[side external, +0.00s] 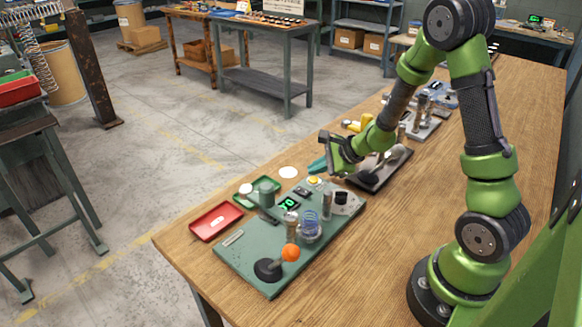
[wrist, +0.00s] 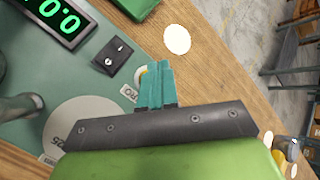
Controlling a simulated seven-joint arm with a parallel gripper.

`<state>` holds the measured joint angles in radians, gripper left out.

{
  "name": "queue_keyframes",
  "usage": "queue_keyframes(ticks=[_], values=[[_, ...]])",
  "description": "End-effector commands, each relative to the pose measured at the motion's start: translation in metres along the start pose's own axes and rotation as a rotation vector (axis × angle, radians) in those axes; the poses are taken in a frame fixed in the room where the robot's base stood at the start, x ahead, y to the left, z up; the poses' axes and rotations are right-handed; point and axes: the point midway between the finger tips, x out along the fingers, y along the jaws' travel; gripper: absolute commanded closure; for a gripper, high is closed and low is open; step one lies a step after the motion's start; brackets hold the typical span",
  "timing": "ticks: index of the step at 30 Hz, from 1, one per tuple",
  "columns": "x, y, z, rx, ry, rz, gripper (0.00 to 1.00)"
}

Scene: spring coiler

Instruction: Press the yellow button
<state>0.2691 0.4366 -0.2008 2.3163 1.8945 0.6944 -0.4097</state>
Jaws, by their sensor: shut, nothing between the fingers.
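The yellow button (side external: 314,180) sits on a pale round plate near the far edge of the green machine board. In the wrist view only a sliver of the yellow button (wrist: 143,71) shows, at the left side of my fingertips; the fingers hide the rest. My gripper (side external: 317,164) has teal fingers, shut together and empty. In the side view its fingertips are close to the button, slightly above it in the picture. In the wrist view my gripper (wrist: 157,66) overlaps the button's plate. I cannot tell whether the fingertips touch the button.
The board (side external: 248,262) also carries a green-digit display (side external: 289,204), a blue spring coil (side external: 310,225), metal posts and an orange-knobbed lever (side external: 290,252). A red tray (side external: 216,221) and a green bin (side external: 262,190) stand beside it. A white disc (wrist: 177,39) lies on the wooden table.

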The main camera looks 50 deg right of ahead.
Motion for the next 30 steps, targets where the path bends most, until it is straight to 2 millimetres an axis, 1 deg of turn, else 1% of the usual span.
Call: queue_keyframes(ticks=[11, 30], values=[[0.0060, 0.0045, -0.0046, -0.001, 0.001, 0.001, 1.00], [0.0083, 0.0059, -0.0057, 0.001, -0.001, 0.000, 1.00]])
